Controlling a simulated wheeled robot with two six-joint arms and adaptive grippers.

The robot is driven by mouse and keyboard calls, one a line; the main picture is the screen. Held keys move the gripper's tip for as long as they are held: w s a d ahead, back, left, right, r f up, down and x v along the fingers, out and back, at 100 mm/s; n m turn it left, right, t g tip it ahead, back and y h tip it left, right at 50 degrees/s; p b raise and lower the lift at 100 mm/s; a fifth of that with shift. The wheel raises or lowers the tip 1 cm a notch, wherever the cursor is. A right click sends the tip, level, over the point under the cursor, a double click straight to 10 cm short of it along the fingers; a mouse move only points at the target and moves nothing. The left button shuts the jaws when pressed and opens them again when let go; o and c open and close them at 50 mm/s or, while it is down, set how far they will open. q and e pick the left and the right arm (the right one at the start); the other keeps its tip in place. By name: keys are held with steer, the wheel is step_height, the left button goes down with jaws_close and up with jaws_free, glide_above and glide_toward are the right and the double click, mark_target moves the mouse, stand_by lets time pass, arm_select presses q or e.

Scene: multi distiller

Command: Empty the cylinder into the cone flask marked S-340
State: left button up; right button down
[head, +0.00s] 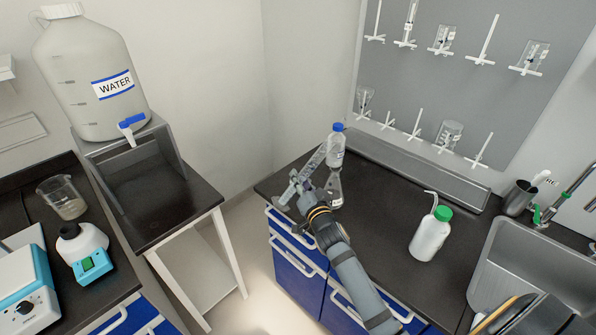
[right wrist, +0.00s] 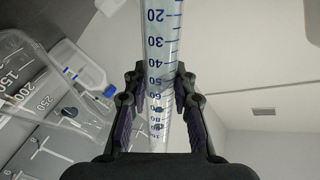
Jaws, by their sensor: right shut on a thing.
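My right gripper (head: 300,183) is shut on a clear graduated cylinder (head: 314,160), above the left end of the dark counter. In the right wrist view the cylinder (right wrist: 162,35) runs between the two fingers, with its blue scale numbers upside down. In the head view the cylinder is tilted towards the upper right. A clear flask (head: 334,190) stands on the counter just right of the gripper. A clear vessel with white 150 and 250 marks (right wrist: 40,90) is close on the left in the right wrist view. I cannot read an S-340 mark. My left gripper is not in view.
A blue-capped bottle (head: 336,147) stands behind the flask. A white bottle with a green cap (head: 430,235) stands farther right, before the sink (head: 490,265). At left are a beaker (head: 62,197) and a water carboy (head: 92,80). The counter's middle is mostly clear.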

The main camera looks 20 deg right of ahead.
steer(key=shift+s+a+r+m, duration=0.25)
steer(key=shift+a+r+m, duration=0.25)
steer(key=shift+m, duration=0.3)
steer(key=a+m, duration=0.1)
steer(key=m, duration=0.1)
steer(key=a+m, duration=0.2)
steer(key=m, duration=0.1)
steer(key=shift+w+r+m, duration=0.25)
steer(key=shift+r+m, duration=0.05)
steer(key=shift+r, duration=0.1)
steer(key=shift+r, duration=0.15)
steer(key=shift+s+r+m, duration=0.1)
steer(key=shift+r+m, duration=0.2)
steer(key=shift+m, duration=0.1)
steer(key=shift+r+m, duration=0.4)
steer(key=shift+r, duration=0.1)
steer(key=shift+r, duration=0.2)
